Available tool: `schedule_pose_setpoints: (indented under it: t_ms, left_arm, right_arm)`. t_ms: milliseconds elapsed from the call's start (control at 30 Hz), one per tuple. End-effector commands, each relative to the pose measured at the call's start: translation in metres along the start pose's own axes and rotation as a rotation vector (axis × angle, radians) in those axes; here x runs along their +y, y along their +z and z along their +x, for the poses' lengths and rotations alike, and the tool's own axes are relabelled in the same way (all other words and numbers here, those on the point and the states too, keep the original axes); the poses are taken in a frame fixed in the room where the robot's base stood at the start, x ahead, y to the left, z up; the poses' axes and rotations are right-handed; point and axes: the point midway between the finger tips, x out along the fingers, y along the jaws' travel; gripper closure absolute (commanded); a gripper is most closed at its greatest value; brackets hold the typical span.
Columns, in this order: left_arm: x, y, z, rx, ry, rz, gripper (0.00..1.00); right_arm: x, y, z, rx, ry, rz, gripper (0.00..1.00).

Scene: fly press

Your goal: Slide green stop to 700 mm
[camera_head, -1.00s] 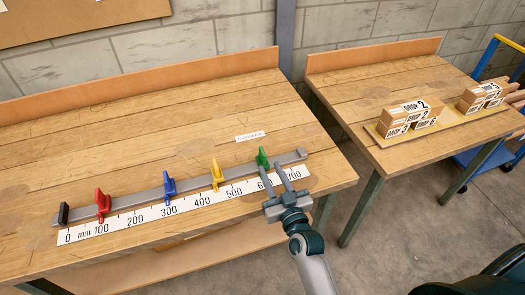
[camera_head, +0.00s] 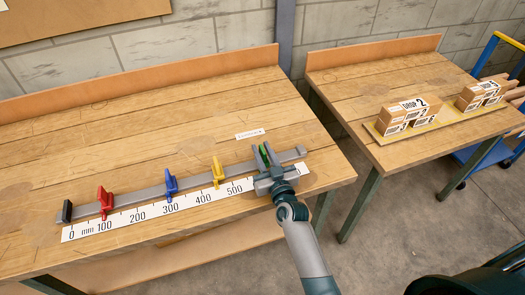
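The grey rail (camera_head: 140,198) lies along the bench with a white millimetre scale (camera_head: 150,213) in front of it. The green stop (camera_head: 264,152) is on the rail's right part, right of the 500 mark. My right gripper (camera_head: 263,152) comes from the front right, with one finger on each side of the green stop. I cannot tell whether the fingers touch it. The gripper body covers the scale's 600 and 700 numbers and the stop's lower part. My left gripper is not in view.
On the same rail stand a red stop (camera_head: 105,201), a blue stop (camera_head: 171,185) and a yellow stop (camera_head: 217,172). A black end block (camera_head: 67,212) is at the left end. A second table (camera_head: 350,85) on the right holds boxes (camera_head: 410,110).

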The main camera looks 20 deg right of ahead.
Motion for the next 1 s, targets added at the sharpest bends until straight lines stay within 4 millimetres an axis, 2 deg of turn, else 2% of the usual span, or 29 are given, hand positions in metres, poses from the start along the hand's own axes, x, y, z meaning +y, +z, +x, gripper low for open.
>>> schedule_pose_setpoints:
  t_ms: [33,67,100,367,467,800,1000]
  left_arm:
    - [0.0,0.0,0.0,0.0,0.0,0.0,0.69]
    - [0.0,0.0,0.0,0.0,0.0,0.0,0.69]
    - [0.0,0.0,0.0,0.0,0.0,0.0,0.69]
    - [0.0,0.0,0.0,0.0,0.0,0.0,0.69]
    - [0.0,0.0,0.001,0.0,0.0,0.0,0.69]
    - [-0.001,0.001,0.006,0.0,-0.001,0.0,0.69]
    - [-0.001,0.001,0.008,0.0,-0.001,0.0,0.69]
  right_arm:
    - [0.0,0.0,0.0,0.0,0.0,0.0,0.91]
    - [0.0,0.0,0.0,0.0,0.0,0.0,0.98]
    - [0.0,0.0,0.0,0.0,0.0,0.0,1.0]
    - [0.005,0.0,0.0,0.0,0.0,-0.001,1.0]
    - [0.016,0.001,0.0,0.0,0.0,-0.004,1.0]
    - [0.083,0.002,0.0,-0.002,0.001,-0.004,1.0]
    - [0.1,0.001,0.0,-0.002,0.001,-0.001,1.0]
